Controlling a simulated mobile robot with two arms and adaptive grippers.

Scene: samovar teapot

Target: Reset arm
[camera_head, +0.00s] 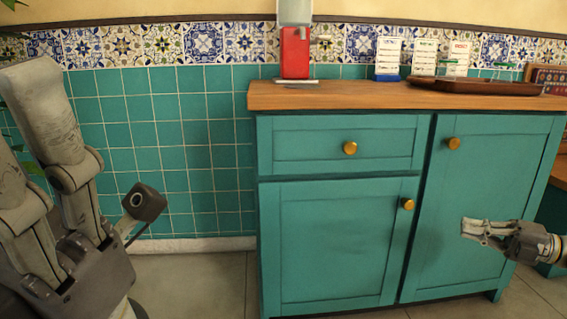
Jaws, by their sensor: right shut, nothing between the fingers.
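My right gripper (478,230) comes in from the right edge, in front of the tall right door of a teal cabinet (340,240). Its fingers point left, are shut, and hold nothing. It is below the level of the wooden counter top (380,97), apart from anything on it. My left gripper does not show; grey links of mine stand at the left. No samovar or teapot can be made out for sure.
On the counter stand a red dispenser-like object (295,52), several small white cards (388,56) and a dark brown tray (475,87). Brass knobs (350,148) stick out from the cabinet. Tiled floor (195,280) is free left of the cabinet.

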